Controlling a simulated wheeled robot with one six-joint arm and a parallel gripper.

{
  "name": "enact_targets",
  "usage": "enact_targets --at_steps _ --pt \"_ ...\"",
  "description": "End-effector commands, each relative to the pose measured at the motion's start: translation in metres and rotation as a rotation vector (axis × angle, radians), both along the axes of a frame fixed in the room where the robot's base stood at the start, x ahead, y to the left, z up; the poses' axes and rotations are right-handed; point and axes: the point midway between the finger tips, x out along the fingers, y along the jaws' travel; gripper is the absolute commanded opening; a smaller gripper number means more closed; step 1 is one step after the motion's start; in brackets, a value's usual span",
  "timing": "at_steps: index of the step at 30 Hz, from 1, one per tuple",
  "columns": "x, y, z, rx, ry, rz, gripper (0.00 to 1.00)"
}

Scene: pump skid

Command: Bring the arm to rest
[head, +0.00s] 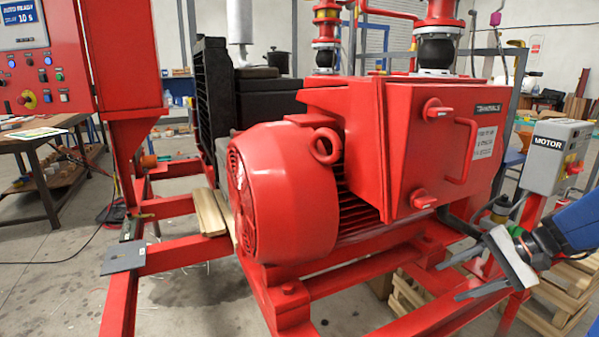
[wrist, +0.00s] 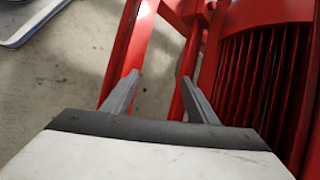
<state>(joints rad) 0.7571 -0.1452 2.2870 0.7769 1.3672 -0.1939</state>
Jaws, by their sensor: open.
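My gripper (head: 462,276) is at the lower right of the head view, at the end of my blue arm. Its two grey fingers point left and stand apart with nothing between them. It is in front of the red skid frame, to the right of the red motor (head: 285,195). In the wrist view my gripper (wrist: 158,95) shows both fingers spread, with red frame bars and concrete floor beyond them. I cannot tell from the wrist view how close the fingers are to the bars.
A red terminal box (head: 400,150) with a handle and knobs sits above the motor's right side. A grey MOTOR switch box (head: 556,158) stands on a red post near my arm. A control panel (head: 35,60) is at upper left. Wooden pallets (head: 555,300) lie at lower right.

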Motion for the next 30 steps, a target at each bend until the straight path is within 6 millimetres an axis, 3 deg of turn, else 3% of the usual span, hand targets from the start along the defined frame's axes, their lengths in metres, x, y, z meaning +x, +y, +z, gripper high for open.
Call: enact_targets --at_steps 3,12,21,30 --pt "-0.018 0.033 -0.002 -0.107 0.011 0.091 0.53" --pt "-0.068 0.083 -0.011 -0.387 -0.009 0.291 0.53" --pt "-0.112 0.106 -0.015 -0.663 -0.110 0.470 0.53" --pt "-0.141 0.112 -0.012 -0.898 -0.271 0.604 0.53"
